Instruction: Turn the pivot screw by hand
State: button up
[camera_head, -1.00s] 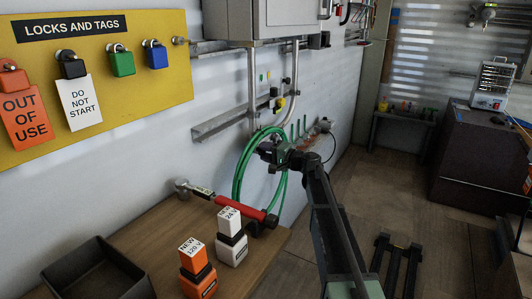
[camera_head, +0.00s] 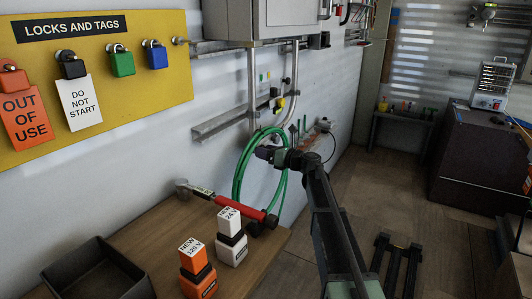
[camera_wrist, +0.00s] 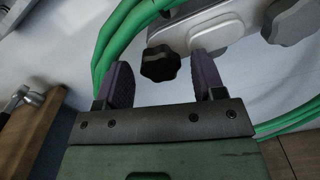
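A black lobed hand knob (camera_wrist: 160,63), which looks like the pivot screw, shows in the wrist view in front of a grey metal plate (camera_wrist: 222,22). My gripper (camera_wrist: 161,66) is open, with one dark purple finger on each side of the knob in the picture. The knob sits nearer the left finger, and I see no clear contact. How far it lies beyond the fingertips is hard to tell. In the head view my gripper (camera_head: 266,153) is by the wall at the green hose, and I cannot make out the knob there.
A coiled green hose (camera_head: 239,178) hangs close to my gripper and also crosses the wrist view (camera_wrist: 108,42). A second grey rounded part (camera_wrist: 293,22) is at the upper right there. A wooden bench (camera_head: 150,232) holds a red-handled tool (camera_head: 240,209).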

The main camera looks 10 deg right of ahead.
jog(key=shift+v, duration=3)
jog(key=v, duration=1)
jog(key=shift+s+d, duration=0.25)
jog(key=shift+s, duration=0.05)
